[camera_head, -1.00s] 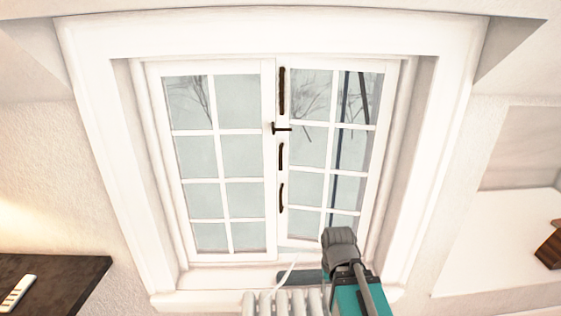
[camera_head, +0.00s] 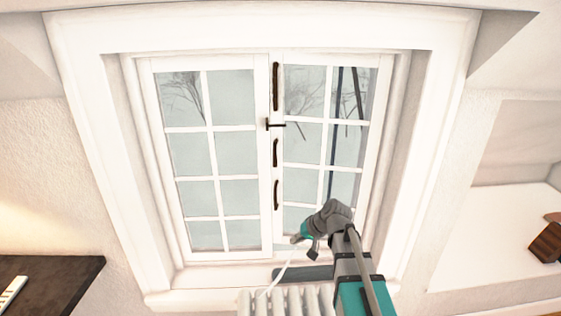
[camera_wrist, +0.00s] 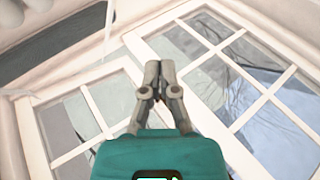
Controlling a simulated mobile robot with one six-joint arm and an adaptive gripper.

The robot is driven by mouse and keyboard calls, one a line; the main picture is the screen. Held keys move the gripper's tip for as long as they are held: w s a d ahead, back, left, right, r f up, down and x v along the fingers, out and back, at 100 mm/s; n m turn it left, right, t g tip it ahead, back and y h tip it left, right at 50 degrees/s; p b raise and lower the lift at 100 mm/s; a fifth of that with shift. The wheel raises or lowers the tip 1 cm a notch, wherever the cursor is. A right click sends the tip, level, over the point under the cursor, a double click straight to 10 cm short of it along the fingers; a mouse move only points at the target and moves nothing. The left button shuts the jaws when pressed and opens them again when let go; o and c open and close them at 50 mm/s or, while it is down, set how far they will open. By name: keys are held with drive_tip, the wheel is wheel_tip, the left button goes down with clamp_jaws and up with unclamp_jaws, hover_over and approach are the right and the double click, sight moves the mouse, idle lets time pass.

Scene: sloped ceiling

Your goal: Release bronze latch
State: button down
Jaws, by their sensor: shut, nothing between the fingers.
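Dark bronze-brown hardware runs down the meeting stile of the two white window sashes in the head view. It has a small sideways lever latch (camera_head: 274,125), a long upright piece (camera_head: 276,86) above it and two shorter pieces (camera_head: 275,152) (camera_head: 276,194) below. I cannot tell which is meant by the bronze latch. My gripper (camera_head: 297,238) is low in front of the right sash, below the hardware and apart from it. In the wrist view my gripper (camera_wrist: 160,68) is shut and empty before the white frame, and no latch shows clearly there.
The window (camera_head: 225,150) sits in a deep white frame. A white radiator (camera_head: 285,301) stands below the sill. A dark tabletop (camera_head: 60,275) is at lower left, and a white ledge with a brown object (camera_head: 546,244) is at right.

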drive_tip(key=w+r+m+t+y, duration=0.1)
drive_tip(key=w+r+t+y, duration=0.15)
drive_tip(key=w, duration=0.35)
drive_tip(key=w+r+m+t+y, duration=0.1)
drive_tip(key=w+r+t+y, duration=0.1)
drive_tip(key=w+r, duration=0.3)
drive_tip(key=m+t+y+b, duration=0.2)
drive_tip(key=m+t, duration=0.3)
approach(282, 159)
drive_tip(key=shift+s+a+r, duration=0.2)
drive_tip(key=shift+s+r, duration=0.25)
drive_tip(key=shift+s, duration=0.2)
drive_tip(key=shift+s+a+r, duration=0.15)
drive_tip(key=shift+s+r, duration=0.3)
drive_tip(key=shift+s, duration=0.2)
drive_tip(key=shift+a, duration=0.1)
drive_tip(key=shift+p+x, duration=0.4)
drive_tip(key=shift+x, duration=4.6)
drive_tip(key=shift+f, duration=0.1)
drive_tip(key=shift+d+h, duration=0.25)
drive_tip(key=shift+d, duration=0.1)
